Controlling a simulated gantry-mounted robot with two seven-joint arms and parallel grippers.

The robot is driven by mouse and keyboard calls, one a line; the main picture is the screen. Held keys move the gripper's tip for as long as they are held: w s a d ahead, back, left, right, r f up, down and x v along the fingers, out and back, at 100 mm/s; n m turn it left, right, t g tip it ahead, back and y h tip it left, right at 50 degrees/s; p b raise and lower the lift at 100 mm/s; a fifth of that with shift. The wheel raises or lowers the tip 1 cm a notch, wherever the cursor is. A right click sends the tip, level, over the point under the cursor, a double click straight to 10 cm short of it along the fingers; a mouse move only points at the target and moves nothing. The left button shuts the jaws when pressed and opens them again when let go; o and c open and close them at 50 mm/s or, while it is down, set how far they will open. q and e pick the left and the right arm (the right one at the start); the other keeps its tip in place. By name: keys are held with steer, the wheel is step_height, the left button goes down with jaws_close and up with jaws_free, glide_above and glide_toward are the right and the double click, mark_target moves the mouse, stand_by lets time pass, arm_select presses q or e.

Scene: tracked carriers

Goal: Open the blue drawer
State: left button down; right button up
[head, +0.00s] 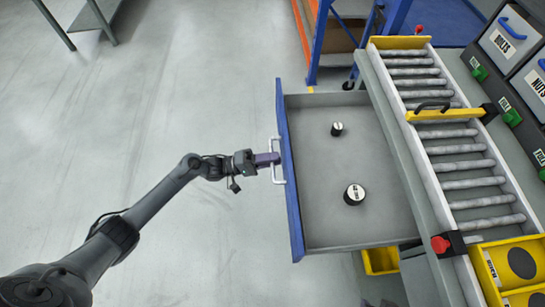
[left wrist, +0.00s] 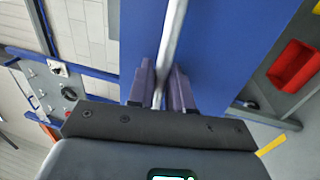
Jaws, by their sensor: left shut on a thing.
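The blue drawer (head: 290,175) is pulled out from under the roller conveyor, with its grey inside in full view. Two small round black-and-white things lie in it, one (head: 337,129) near the back and one (head: 354,194) nearer the front. A pale bar handle (head: 275,160) is on its blue front. My left gripper (head: 272,158) comes in from the left and is shut on the handle. In the left wrist view the purple fingers (left wrist: 163,88) sit on both sides of the handle bar, with the blue front (left wrist: 230,45) behind. My right gripper is not in view.
The roller conveyor (head: 445,130) with a yellow gate (head: 445,115) runs along the drawer's right side. A red button (head: 440,244) and yellow bins (head: 510,268) are at lower right. The floor left of the drawer is clear.

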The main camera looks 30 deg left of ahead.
arm_select(q)
steer(key=shift+r, duration=0.1)
steer(key=c, duration=1.2)
jaws_free()
steer(key=shift+w+d, duration=0.1)
steer(key=v, duration=1.1)
steer(key=shift+p, duration=0.4)
